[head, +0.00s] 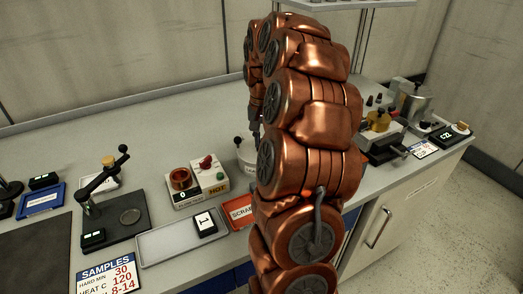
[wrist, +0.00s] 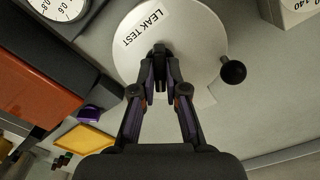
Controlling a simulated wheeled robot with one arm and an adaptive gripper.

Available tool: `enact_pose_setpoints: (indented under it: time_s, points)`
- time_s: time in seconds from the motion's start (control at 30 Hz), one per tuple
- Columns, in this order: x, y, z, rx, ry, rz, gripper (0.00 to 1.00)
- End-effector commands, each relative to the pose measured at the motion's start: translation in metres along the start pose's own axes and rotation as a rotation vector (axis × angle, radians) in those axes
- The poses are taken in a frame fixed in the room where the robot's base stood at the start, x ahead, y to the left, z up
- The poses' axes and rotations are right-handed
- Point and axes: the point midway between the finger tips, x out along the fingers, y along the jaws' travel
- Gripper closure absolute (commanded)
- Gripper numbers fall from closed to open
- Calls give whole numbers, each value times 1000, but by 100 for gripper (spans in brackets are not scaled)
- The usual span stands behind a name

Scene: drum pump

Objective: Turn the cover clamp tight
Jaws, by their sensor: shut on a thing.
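The round pale cover marked LEAK TEST (wrist: 195,35) fills the upper middle of the wrist view. A black ball knob (wrist: 233,70) stands at its right edge. My gripper (wrist: 160,77) is over the middle of the cover, its fingertips close together on a small dark part there, which looks like the cover clamp. The fingers hide most of that part, so its turn angle cannot be told.
A dial gauge (wrist: 62,6) and a red-orange block (wrist: 35,88) lie left of the cover in the wrist view, with a yellow tray (wrist: 85,141) below. In the head view, a hot plate box (head: 197,181), a red SCRAP tray (head: 238,212) and a grey tray (head: 165,243) stand left of my arm.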

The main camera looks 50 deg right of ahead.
Motion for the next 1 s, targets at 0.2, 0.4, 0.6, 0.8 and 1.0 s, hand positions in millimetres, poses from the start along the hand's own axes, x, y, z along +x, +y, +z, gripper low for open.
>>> enact_pose_setpoints:
  time_s: [0.2,0.4,0.6,0.8,1.0]
  points:
    - [5,0,-1,207,4,-2,100]
    - [3,-1,-2,397,7,-4,100]
    - [3,0,-1,581,2,-1,100]
    - [1,0,-1,740,3,-3,100]
    - [0,-1,-1,856,4,-4,100]
